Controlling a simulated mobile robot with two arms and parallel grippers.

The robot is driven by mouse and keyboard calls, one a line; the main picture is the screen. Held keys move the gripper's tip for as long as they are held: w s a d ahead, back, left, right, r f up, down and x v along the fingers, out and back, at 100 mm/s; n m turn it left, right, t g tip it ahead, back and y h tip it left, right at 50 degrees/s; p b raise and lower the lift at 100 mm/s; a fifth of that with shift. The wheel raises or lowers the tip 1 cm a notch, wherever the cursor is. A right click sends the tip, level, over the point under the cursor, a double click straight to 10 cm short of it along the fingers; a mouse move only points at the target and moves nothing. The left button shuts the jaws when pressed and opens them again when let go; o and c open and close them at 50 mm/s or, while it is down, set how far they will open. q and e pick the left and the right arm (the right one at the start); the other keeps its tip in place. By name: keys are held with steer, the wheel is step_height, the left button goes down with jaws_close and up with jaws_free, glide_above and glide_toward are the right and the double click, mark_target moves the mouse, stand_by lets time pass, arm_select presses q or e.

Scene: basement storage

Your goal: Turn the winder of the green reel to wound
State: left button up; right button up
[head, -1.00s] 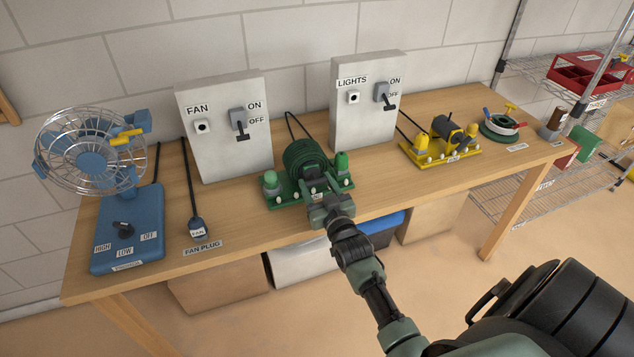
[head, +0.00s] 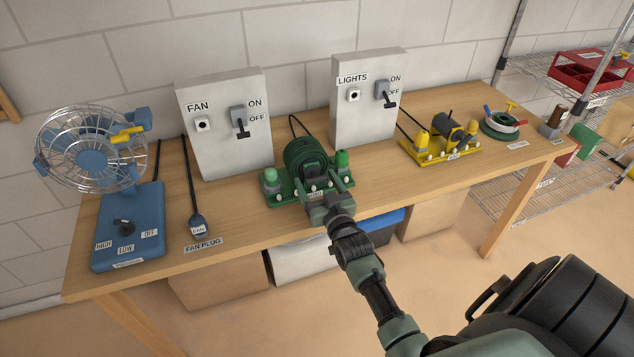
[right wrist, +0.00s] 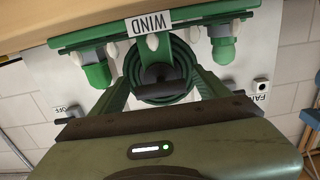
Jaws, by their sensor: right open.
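The green reel (head: 305,158) stands on its green base on the table, below and between the two grey boards. In the right wrist view its coil of green hose (right wrist: 181,54) faces me behind the dark winder handle (right wrist: 160,75). The handle's bar looks about level in that picture. My right gripper (head: 321,184) is in front of the reel. In the right wrist view its two green fingers stand apart, one on each side of the winder, with gaps between them and the handle. My left gripper is out of view.
Green posts flank the reel, and a WIND label (right wrist: 149,24) is on its base. The blue fan (head: 125,225) and its plug (head: 198,225) are to the left. A yellow reel (head: 440,153) is to the right. The FAN board (head: 222,150) and LIGHTS board (head: 362,120) stand behind.

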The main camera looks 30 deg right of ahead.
steer(key=shift+s, duration=0.1)
steer(key=v, duration=0.7)
steer(key=shift+s+b, duration=0.3)
steer(key=shift+b, duration=0.1)
steer(key=shift+a, duration=0.1)
